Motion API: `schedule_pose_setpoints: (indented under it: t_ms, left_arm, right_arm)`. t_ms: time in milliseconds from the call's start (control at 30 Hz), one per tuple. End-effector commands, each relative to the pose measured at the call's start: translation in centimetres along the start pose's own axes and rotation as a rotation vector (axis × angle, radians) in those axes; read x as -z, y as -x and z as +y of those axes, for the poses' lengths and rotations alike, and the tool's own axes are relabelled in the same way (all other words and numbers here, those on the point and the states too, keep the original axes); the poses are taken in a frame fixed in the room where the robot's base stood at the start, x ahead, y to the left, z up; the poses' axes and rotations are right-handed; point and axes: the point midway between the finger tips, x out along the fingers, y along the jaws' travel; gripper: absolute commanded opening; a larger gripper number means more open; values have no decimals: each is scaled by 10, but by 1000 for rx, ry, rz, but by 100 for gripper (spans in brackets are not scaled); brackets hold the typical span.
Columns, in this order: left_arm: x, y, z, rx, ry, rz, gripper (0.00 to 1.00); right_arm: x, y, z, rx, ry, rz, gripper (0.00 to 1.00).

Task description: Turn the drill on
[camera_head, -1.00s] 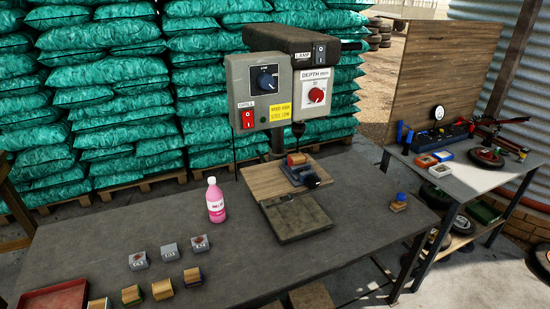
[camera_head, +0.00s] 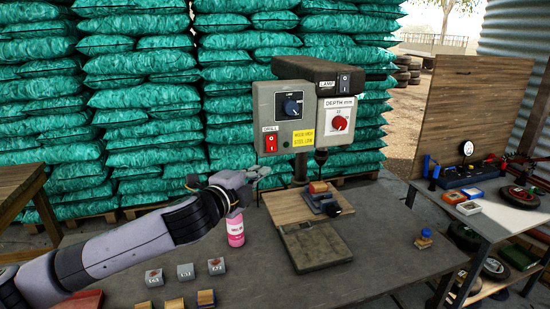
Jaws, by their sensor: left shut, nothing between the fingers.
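The drill press (camera_head: 285,115) stands at the back of the grey workbench (camera_head: 385,262). Its grey front panel carries a red rocker switch (camera_head: 271,143) labelled DRILL, a dark knob (camera_head: 292,107) and a yellow label. A white panel marked DEPTH mm has a red knob (camera_head: 339,123). A LAMP switch (camera_head: 345,82) is on top. My left gripper (camera_head: 262,172) is shut and empty, just below and left of the DRILL switch, apart from it in the picture. My right gripper is not in view.
A wooden board with a small vise (camera_head: 318,203) sits under the drill. Several small blocks (camera_head: 186,272) lie at the front left. A side table (camera_head: 477,203) with tools stands right.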

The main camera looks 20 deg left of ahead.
Motion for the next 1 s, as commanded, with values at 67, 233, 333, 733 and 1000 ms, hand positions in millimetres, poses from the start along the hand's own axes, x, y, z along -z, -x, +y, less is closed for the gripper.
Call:
schedule_pose_setpoints:
  t_ms: [67, 233, 333, 733, 1000]
  left_arm:
    - [0, 1, -3, 3, -8, 1, 0]
    - [0, 1, -3, 3, -7, 1, 0]
    - [0, 1, -3, 3, -6, 1, 0]
    - [1, -46, -6, 2, -3, 0, 0]
    - [1, -95, -6, 3, -4, -1, 0]
  right_arm:
    - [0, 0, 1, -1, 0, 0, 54]
    - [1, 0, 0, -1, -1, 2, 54]
    - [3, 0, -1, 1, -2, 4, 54]
    - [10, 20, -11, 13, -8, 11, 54]
    - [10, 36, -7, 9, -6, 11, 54]
